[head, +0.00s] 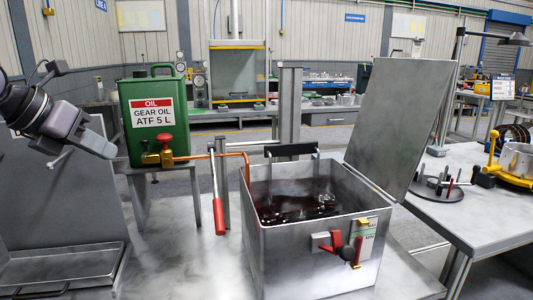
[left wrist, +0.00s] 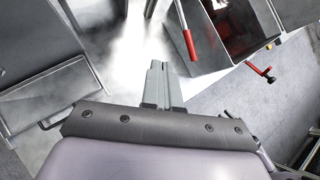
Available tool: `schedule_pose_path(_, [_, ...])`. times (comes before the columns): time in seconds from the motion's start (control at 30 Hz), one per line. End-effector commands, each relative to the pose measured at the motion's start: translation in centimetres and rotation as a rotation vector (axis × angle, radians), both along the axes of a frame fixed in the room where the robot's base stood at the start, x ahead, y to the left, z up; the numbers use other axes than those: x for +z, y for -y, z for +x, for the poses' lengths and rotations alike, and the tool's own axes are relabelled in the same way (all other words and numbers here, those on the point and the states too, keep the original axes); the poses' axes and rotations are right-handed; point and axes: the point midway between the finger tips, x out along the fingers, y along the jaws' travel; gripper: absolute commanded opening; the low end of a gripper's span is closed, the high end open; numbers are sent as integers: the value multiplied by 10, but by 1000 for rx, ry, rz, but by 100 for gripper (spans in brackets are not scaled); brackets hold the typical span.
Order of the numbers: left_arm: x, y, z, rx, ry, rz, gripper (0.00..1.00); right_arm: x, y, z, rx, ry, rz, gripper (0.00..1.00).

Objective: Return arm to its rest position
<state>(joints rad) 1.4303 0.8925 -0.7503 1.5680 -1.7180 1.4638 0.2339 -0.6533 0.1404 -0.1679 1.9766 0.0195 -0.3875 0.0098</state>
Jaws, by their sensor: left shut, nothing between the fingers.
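My left arm (head: 30,112) comes in at the upper left of the head view. My left gripper (head: 108,150) points right and down, in front of the left edge of a green oil can. In the left wrist view its fingers (left wrist: 157,68) are together with nothing between them, above the grey table surface. My right gripper is in neither view.
The green oil can (head: 143,105) has a brass tap and copper pipe. An open metal box (head: 300,262) holds dark red liquid, its lid raised. A red-handled lever (head: 219,215) stands beside it. A metal tray (head: 65,268) sits lower left. The right-hand table (head: 475,215) carries parts.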

Motion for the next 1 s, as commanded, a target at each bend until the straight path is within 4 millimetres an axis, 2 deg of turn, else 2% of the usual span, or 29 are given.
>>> schedule_pose_path(0.03, [-15, 21, 1, -56, -23, -53, 0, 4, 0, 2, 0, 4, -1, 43])
schedule_pose_path(0.1, [-31, 49, -1, -126, -45, -142, 0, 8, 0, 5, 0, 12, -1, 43])
schedule_pose_path(0.3, [-71, 126, -18, -289, -134, -472, 0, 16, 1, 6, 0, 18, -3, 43])
schedule_pose_path(0.5, [-92, 178, -41, -335, -240, -864, 0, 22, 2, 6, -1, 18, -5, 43])
schedule_pose_path(0.6, [-99, 191, -50, -307, -295, -1068, 0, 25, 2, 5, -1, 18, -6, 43])
schedule_pose_path(0.73, [-110, 198, -56, -218, -370, -1331, 0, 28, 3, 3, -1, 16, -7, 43])
schedule_pose_path(0.87, [-128, 193, -59, -72, -446, -1583, 0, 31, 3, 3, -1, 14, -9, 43])
schedule_pose_path(1.0, [-158, 178, -61, 151, -526, -1830, 0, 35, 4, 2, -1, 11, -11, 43])
